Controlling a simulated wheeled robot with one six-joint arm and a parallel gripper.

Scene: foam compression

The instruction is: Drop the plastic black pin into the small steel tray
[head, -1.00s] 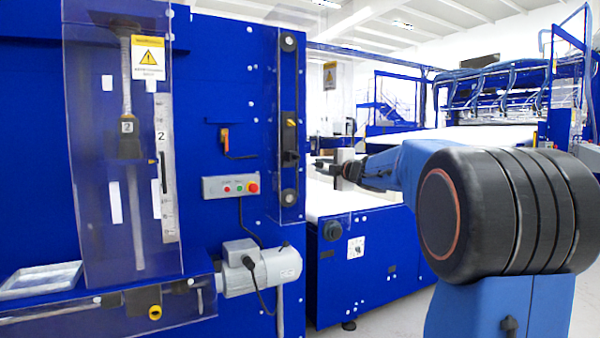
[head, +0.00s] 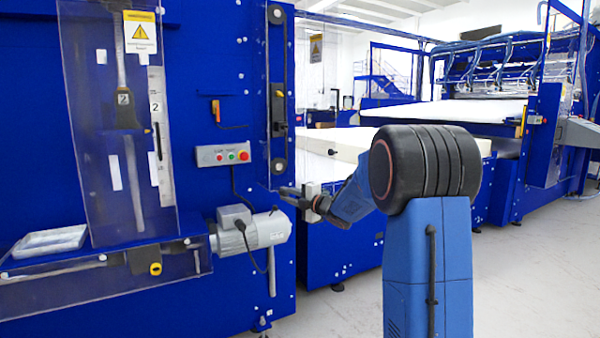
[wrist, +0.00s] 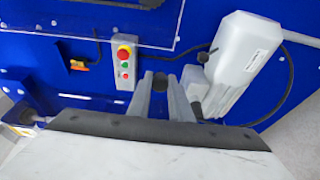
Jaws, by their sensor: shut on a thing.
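My gripper (head: 284,192) is at the right end of the blue machine in the head view, just above and right of the grey motor. In the wrist view my gripper (wrist: 160,80) points at the blue panel, with a small dark pin (wrist: 160,79) between its fingertips. The small steel tray (head: 50,241) lies on the ledge at the far left of the head view, well left of my gripper. The tray is not seen in the wrist view.
A grey motor (head: 255,232) juts out between my gripper and the tray, and it also shows close in the wrist view (wrist: 240,55). A button box (head: 222,154) and a clear guard (head: 125,190) are on the blue machine. Open floor (head: 530,270) lies at right.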

